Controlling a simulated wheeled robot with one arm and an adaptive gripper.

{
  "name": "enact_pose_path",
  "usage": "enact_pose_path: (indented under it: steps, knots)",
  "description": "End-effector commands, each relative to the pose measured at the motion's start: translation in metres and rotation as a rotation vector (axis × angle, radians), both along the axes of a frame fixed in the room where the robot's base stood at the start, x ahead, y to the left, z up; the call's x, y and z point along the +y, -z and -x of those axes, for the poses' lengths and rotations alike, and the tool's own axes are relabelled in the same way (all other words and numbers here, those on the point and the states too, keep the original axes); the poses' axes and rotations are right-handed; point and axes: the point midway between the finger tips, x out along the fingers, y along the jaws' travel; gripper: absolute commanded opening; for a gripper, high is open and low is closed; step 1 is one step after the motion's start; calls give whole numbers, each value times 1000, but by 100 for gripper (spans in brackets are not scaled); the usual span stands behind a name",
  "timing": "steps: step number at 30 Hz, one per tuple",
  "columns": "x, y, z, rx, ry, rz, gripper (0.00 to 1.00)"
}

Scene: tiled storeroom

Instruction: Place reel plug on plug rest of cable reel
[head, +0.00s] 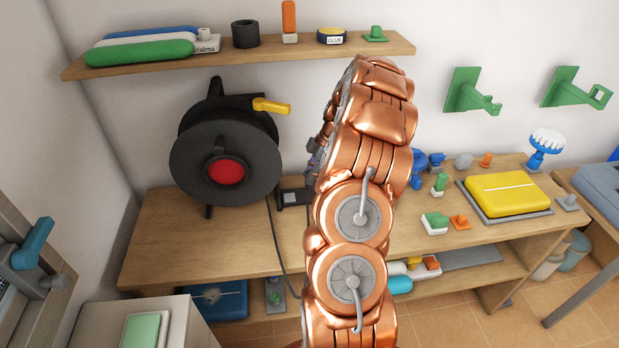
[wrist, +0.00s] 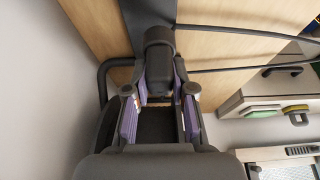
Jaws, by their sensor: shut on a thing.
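The cable reel (head: 213,160) stands at the left end of the bench in the head view, black with a red hub and a yellow handle. A small dark block (head: 290,198) with a pale patch sits beside its foot; I cannot tell whether it is the plug rest. In the wrist view the dark reel plug (wrist: 158,48) is between the purple-padded fingers of my gripper (wrist: 160,84), which is shut on it. A dark strip (wrist: 148,12) lies past the plug; I cannot tell whether they touch. My arm mostly hides the gripper in the head view.
A black cable (head: 275,245) hangs over the bench's front edge. A shelf (head: 235,57) with several items is above. Green wall hooks (head: 470,92), a yellow case (head: 502,193) and small coloured parts are to the right. The bench front (head: 190,245) before the reel is clear.

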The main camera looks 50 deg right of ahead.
Motion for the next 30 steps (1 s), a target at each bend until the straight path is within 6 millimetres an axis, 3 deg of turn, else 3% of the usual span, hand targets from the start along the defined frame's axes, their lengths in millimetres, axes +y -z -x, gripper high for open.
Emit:
enact_pose_path:
  steps: [10,19,30]
  knots:
    - [-6,0,-11,-1,-1,-1,0]
    - [-6,32,-11,1,-2,-2,0]
    - [-6,38,-11,-1,-2,0,0]
